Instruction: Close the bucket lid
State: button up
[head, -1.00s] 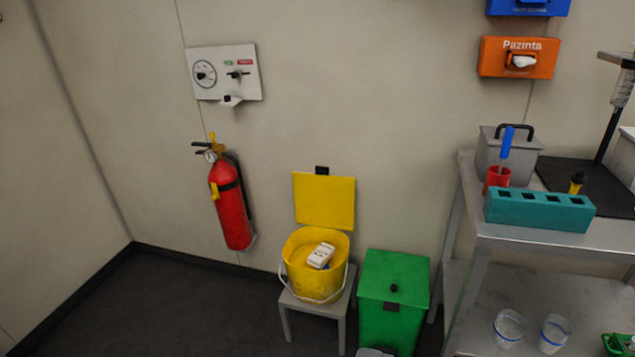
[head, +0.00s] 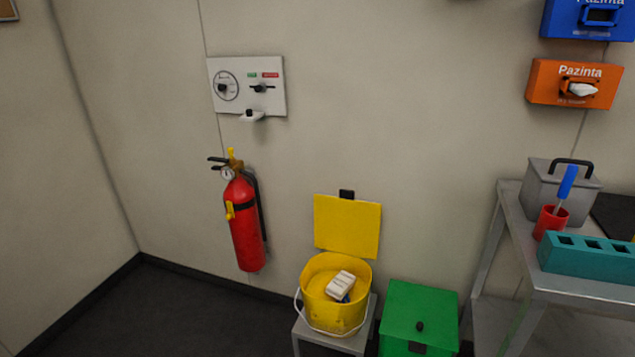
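A yellow bucket (head: 333,310) with a white wire handle stands on a small grey stool. Its square yellow lid (head: 347,226) is open and stands upright at the back, near the wall, with a black tab (head: 346,194) on its top edge. A white box-like item (head: 341,286) lies in the bucket, with something small and blue beside it. My gripper is not in view.
A green bin (head: 419,312) with a black knob on its lid stands right of the bucket. A metal table (head: 512,215) with a grey box and teal rack is at the right. A red fire extinguisher (head: 244,225) hangs on the wall. Floor at the left is clear.

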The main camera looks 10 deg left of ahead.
aim_at(344, 224)
jog(key=u, duration=0.05)
jog(key=i, duration=1.3)
jog(key=z, duration=0.55)
jog(key=i, duration=0.45)
jog(key=z, duration=0.3)
